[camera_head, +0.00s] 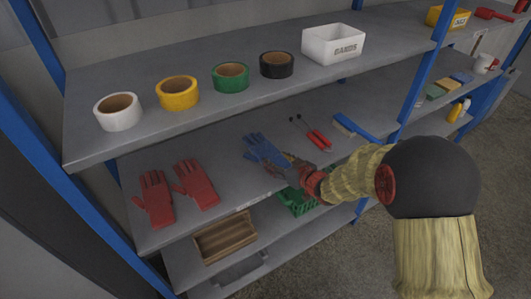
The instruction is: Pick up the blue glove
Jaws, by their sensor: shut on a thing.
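The blue glove (262,148) is at the middle shelf, right of the two red gloves, with its fingers pointing up and left. My gripper (287,165) reaches in from the right and is shut on the glove's lower right end. The gripper covers that end, and its fingertips are small and partly hidden. I cannot tell whether the glove is lifted clear of the shelf or still touches it.
Red gloves (153,199) lie at the left of the middle shelf (235,196). Red-handled pliers (318,139) and a blue brush (350,128) lie to the right. The upper shelf (205,120) holds tape rolls and a white bin (333,43). Below are a wooden crate (225,238) and green basket (297,203).

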